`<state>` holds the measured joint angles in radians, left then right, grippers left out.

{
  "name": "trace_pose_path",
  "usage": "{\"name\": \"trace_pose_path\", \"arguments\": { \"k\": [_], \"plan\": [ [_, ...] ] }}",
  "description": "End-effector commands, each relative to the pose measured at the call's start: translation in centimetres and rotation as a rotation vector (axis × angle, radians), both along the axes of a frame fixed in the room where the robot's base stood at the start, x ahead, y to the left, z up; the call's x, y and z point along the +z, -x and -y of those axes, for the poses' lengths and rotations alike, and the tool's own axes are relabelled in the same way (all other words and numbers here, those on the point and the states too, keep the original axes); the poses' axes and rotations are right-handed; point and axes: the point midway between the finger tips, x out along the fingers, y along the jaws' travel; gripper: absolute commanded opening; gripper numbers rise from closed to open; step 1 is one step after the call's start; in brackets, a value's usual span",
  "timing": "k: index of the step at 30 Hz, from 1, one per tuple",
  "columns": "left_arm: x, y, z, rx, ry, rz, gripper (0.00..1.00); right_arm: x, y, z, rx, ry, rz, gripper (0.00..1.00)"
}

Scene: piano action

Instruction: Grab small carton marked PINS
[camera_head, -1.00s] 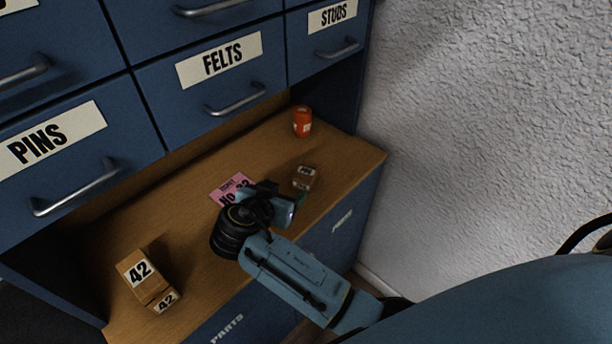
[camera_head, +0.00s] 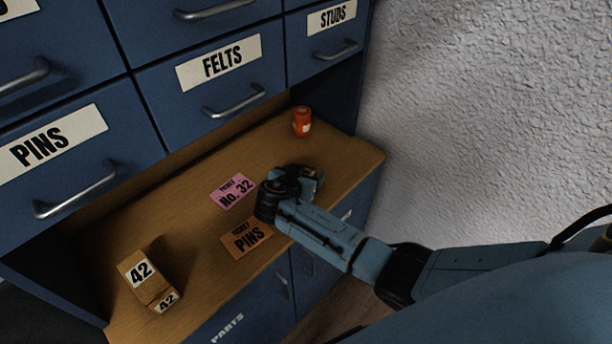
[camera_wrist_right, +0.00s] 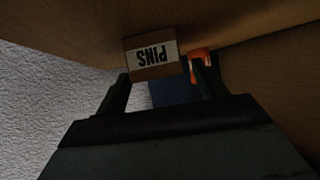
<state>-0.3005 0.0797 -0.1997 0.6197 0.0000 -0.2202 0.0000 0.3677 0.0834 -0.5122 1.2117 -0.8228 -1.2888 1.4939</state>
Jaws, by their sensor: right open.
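The small carton marked PINS (camera_wrist_right: 152,58) shows in the right wrist view, its label upside down. It lies ahead of and between the two fingers of my right gripper (camera_wrist_right: 160,88). The gripper is open, with the fingers not visibly closed on the carton. In the head view my right gripper (camera_head: 303,181) is over the right part of the wooden shelf and hides the carton. My left gripper is not in view.
An orange canister (camera_head: 302,122) stands behind my right gripper. A carton marked 42 (camera_head: 147,281) stands left. Blue drawers (camera_head: 150,105) overhang the back.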

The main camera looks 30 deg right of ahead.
Motion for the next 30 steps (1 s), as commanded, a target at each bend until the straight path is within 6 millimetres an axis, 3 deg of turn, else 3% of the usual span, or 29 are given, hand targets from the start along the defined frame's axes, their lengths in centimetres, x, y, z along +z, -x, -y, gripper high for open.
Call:
{"name": "trace_pose_path", "arguments": {
  "k": [8, 20, 26, 30],
  "plan": [
    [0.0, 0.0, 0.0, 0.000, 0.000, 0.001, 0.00, -0.2, -0.2, 0.2, 0.001, 0.000, 0.000, 0.71],
    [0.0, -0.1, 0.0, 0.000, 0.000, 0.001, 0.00, -0.1, -0.2, 0.2, 0.001, 0.000, 0.000, 0.19],
    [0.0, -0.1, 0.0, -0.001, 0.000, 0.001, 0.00, 0.0, -0.2, 0.2, 0.000, -0.001, 0.001, 0.19],
    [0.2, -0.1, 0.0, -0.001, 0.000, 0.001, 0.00, 1.1, -0.2, 0.1, 0.000, -0.002, 0.003, 0.19]
  ]
}}
